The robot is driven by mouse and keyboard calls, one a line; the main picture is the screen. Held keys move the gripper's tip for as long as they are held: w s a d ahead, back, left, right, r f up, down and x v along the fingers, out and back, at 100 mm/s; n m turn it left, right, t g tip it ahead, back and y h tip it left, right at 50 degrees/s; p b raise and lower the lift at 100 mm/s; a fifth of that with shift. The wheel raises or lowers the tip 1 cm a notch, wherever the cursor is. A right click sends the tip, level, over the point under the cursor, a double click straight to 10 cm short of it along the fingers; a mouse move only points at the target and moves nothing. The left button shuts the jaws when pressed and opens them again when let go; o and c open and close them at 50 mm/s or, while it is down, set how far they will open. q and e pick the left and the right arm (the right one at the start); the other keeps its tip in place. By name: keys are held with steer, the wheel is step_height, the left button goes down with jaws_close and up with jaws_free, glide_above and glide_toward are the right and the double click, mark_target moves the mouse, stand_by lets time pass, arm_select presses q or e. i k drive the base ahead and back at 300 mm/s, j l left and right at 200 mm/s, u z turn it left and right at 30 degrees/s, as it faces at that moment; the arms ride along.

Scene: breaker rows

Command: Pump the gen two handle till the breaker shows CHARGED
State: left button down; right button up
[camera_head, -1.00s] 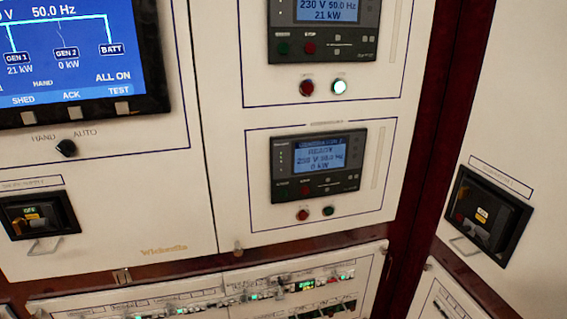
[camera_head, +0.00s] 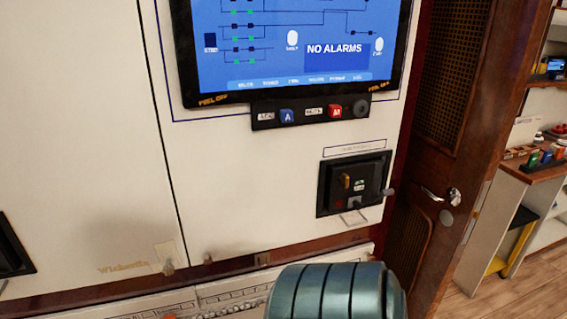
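A black breaker unit (camera_head: 355,184) is set in the white panel right of centre in the head view. Part of another black unit (camera_head: 14,252) is cut off at the left edge. Neither gripper is in view.
A large blue screen (camera_head: 290,45) reading NO ALARMS is above, with a button strip (camera_head: 310,110) under it. A brown door (camera_head: 440,150) with a metal handle stands to the right. Beyond it are shelves (camera_head: 530,175) and wooden floor (camera_head: 520,295).

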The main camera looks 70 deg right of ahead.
mark_target(385, 193)
steer(key=k+j, duration=0.45)
steer(key=k, duration=0.2)
steer(key=z, duration=2.35)
